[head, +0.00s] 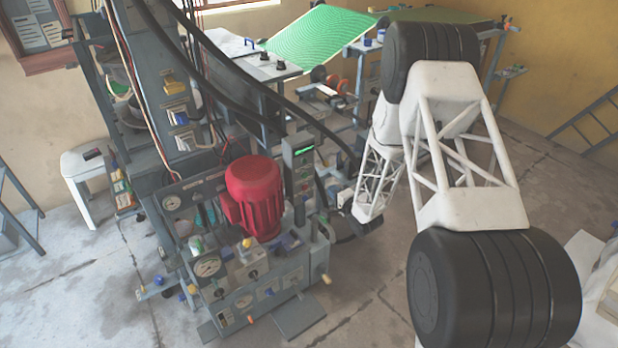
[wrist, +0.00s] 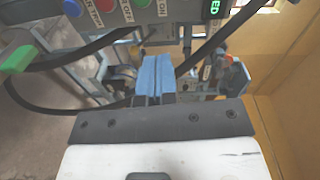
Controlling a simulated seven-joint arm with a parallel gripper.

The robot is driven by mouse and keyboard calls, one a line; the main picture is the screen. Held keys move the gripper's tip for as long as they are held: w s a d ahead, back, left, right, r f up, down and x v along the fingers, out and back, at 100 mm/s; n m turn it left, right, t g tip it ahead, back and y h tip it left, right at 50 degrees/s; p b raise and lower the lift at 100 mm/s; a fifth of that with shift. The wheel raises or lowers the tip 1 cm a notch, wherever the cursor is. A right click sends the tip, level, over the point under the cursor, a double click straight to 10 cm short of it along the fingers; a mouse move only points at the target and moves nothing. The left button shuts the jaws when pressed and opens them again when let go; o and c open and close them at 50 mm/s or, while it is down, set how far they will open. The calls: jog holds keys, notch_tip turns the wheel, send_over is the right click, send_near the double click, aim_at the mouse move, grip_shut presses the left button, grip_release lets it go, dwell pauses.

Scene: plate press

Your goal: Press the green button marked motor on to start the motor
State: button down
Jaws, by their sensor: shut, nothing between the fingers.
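The control box (head: 300,165) with a lit green display stands upright beside the red motor (head: 254,195). In the wrist view the panel (wrist: 185,12) crosses the top edge, partly cut off. It carries a green button (wrist: 142,3), with a label ending in "ON" beside it, a red button (wrist: 105,4) with "OFF" beside it, and a blue button (wrist: 72,8). My gripper (wrist: 155,62) has its blue fingers together and empty. In the wrist view the fingertips appear just below the green button, with a visible gap. In the head view the fingertips are hard to make out.
A black hose (wrist: 60,62) loops near my fingers. A green-handled lever (wrist: 18,56) is at the left of the wrist view. The press base with gauges (head: 208,267) lies in front of the motor. Open floor (head: 370,300) lies right of the base.

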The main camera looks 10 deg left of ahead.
aim_at(305, 173)
jog(key=shift+s+a+f+y, duration=0.15)
jog(key=shift+a+f+y, duration=0.1)
jog(key=shift+f, duration=0.35)
jog(key=shift+s+a+f+y, duration=0.15)
jog(key=shift+a+f+y, duration=0.1)
jog(key=shift+f, duration=0.3)
jog(key=shift+w, duration=0.1)
jog(key=x, duration=1.3)
jog(key=shift+f, duration=0.1)
jog(key=shift+w+a, duration=0.25)
jog(key=shift+a, duration=0.05)
